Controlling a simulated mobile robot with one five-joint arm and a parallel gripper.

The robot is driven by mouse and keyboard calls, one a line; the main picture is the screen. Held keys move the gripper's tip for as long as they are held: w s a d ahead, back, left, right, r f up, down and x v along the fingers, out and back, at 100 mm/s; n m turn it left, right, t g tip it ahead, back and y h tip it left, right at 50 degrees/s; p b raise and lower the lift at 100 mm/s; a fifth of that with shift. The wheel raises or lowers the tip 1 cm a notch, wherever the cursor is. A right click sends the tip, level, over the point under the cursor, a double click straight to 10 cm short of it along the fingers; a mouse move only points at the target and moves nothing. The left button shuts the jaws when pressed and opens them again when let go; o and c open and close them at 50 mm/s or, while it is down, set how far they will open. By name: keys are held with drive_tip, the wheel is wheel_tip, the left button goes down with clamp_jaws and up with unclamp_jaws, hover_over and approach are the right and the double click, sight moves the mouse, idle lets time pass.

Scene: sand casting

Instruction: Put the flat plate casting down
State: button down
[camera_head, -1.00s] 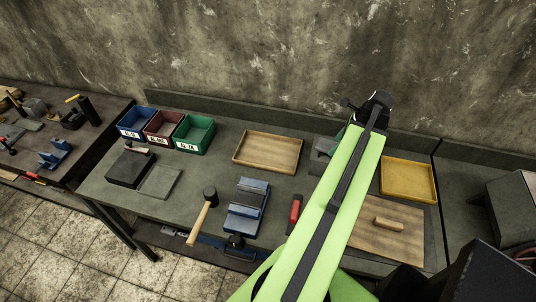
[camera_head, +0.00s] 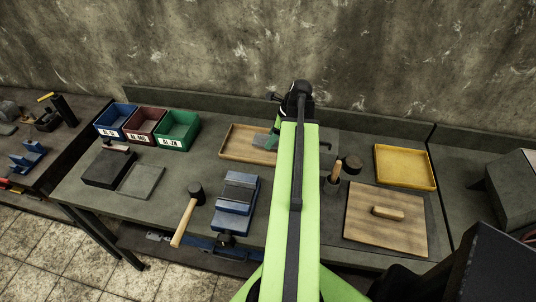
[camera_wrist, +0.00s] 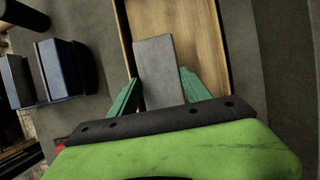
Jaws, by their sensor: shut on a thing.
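The flat plate casting is a grey, flat, oblong piece (camera_wrist: 157,68) held between the green fingers of my gripper (camera_wrist: 158,78) in the wrist view. It reaches out ahead of the fingers, over the wooden tray (camera_wrist: 206,50). In the head view my gripper (camera_head: 275,136) is at the right part of the wooden tray (camera_head: 236,142), with a small part of the grey plate (camera_head: 264,142) showing beside it. My arm hides the tray's right end. I cannot tell whether the plate touches the tray floor.
Blue, red and green bins (camera_head: 178,130) stand to the left. A blue vise (camera_head: 236,203) and a mallet (camera_head: 187,215) lie in front. A yellow tray (camera_head: 405,167) and a wooden board with a handle (camera_head: 386,228) are at the right.

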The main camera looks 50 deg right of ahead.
sight(272, 154)
wheel_tip(272, 154, down, 6)
drive_tip(key=b, duration=0.4)
drive_tip(key=shift+s+f+b, duration=0.1)
drive_tip(key=shift+f+b, duration=0.05)
drive_tip(key=shift+b, duration=0.2)
drive_tip(key=shift+r, duration=0.2)
drive_tip(key=shift+f, duration=0.15)
drive_tip(key=shift+c, duration=2.4)
unclamp_jaws()
drive_tip(key=shift+r+p, duration=0.5)
drive_tip(key=shift+p, duration=0.05)
drive_tip(key=p+v, duration=1)
drive_tip(key=v, duration=0.1)
drive_tip(key=shift+s+d+r+p, duration=0.1)
drive_tip(key=shift+s+r+p, duration=0.15)
drive_tip(key=shift+p, duration=0.1)
drive_tip(key=shift+f, duration=0.15)
